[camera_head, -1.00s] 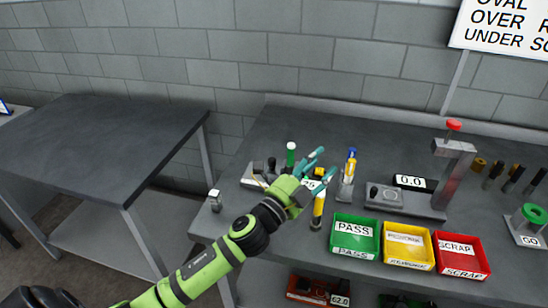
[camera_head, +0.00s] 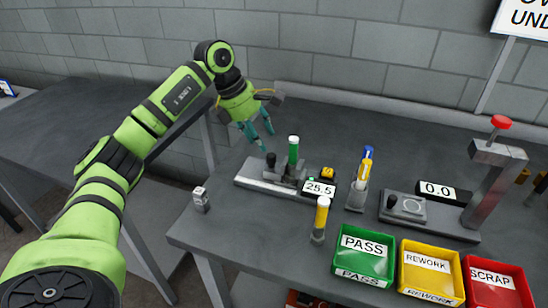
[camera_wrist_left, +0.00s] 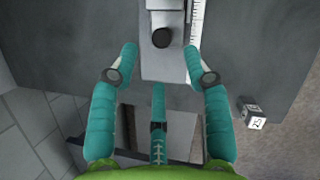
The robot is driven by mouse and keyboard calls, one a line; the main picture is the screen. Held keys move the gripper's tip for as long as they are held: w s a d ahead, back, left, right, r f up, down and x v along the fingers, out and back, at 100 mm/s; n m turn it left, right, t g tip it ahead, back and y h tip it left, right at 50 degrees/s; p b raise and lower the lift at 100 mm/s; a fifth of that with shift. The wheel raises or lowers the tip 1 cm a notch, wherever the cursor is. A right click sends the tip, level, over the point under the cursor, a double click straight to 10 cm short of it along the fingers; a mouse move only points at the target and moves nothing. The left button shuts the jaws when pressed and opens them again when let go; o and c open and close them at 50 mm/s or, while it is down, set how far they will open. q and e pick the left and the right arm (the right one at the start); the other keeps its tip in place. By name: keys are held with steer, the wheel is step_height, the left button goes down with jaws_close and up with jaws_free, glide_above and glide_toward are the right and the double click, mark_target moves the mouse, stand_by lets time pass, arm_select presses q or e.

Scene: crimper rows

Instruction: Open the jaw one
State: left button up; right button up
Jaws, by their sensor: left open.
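A measuring fixture (camera_head: 255,183) lies near the left end of the workbench, with a small black knob, a dark block and a display (camera_head: 319,188) reading 25.5. A green white-capped cylinder (camera_head: 293,148) stands upright at it. My left gripper (camera_head: 257,136) is open and empty, fingers pointing down, beyond the fixture's left end and above it. In the left wrist view, the open teal fingers (camera_wrist_left: 160,58) lie on either side of the fixture's end, with the black knob (camera_wrist_left: 162,37) and a ruled scale (camera_wrist_left: 196,22) ahead of them. My right gripper is out of view.
Green PASS (camera_head: 345,272), yellow REWORK and red SCRAP bins line the front. A 0.0 gauge stands right.

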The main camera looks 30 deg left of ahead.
mark_target(269, 155)
arm_select(q)
steer(key=p+x, duration=0.1)
steer(key=x, duration=0.5)
steer(key=shift+d+f+p, duration=0.2)
steer(key=shift+f+p, duration=0.15)
steer(key=shift+p, duration=0.05)
steer(key=shift+a, duration=0.1)
jaws_close()
